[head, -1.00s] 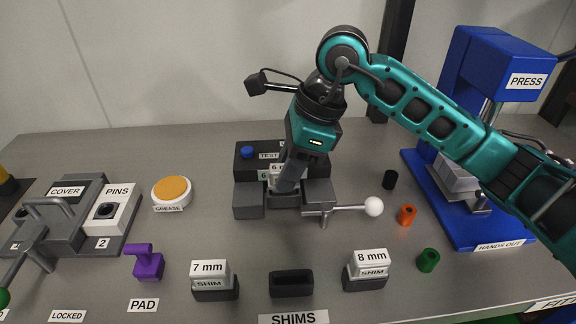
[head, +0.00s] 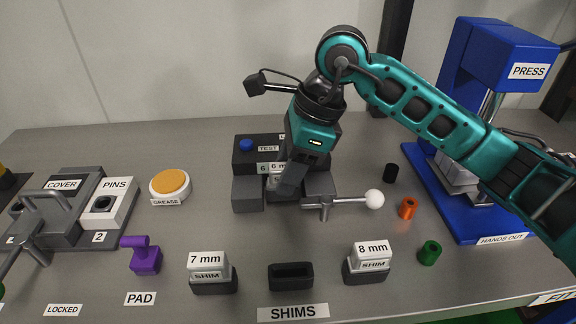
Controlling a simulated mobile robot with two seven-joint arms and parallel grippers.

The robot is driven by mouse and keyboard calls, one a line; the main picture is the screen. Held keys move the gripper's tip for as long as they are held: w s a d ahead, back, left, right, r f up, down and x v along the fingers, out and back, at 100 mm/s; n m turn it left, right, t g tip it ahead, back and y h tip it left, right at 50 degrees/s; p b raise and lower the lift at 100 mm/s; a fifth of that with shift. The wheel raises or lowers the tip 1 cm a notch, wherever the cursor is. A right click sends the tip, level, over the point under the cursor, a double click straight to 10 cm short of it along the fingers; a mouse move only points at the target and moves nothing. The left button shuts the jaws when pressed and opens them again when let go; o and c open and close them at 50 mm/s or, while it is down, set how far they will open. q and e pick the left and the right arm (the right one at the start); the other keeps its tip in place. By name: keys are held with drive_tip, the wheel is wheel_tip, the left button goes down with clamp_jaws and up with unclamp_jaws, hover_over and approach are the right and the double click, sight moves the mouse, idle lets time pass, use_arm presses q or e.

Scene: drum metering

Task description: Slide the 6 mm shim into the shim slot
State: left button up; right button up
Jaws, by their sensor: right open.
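The 6 mm shim (head: 275,181) is a white block seated low between the two grey blocks of the dark test fixture (head: 248,192). The slot is between those blocks, and it is partly hidden by my gripper. My right gripper (head: 287,186) is open, pointing down at the shim, with a finger in front of its right side. I cannot tell whether it touches the shim. The shim holder (head: 291,277) in the middle front is empty. My left gripper is not in view.
The 7 mm shim (head: 207,267) and 8 mm shim (head: 370,257) stand in holders at the front. A lever with a white ball (head: 374,199) sticks out right of the fixture. Green (head: 430,253) and orange (head: 408,208) bushings stand near the blue press (head: 500,90).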

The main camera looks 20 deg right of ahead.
drive_tip(key=shift+w+d+r, duration=0.15)
drive_tip(key=shift+w+r, duration=0.05)
drive_tip(key=shift+w, duration=0.1)
drive_tip(key=shift+w+d+r+p, duration=0.1)
drive_tip(key=shift+r+p, duration=0.2)
drive_tip(key=shift+r, duration=0.15)
drive_tip(key=p+v, duration=0.4)
drive_tip(key=v, duration=0.2)
drive_tip(key=shift+s+d+r, duration=0.15)
drive_tip(key=shift+s+r, duration=0.1)
drive_tip(key=shift+s, duration=0.2)
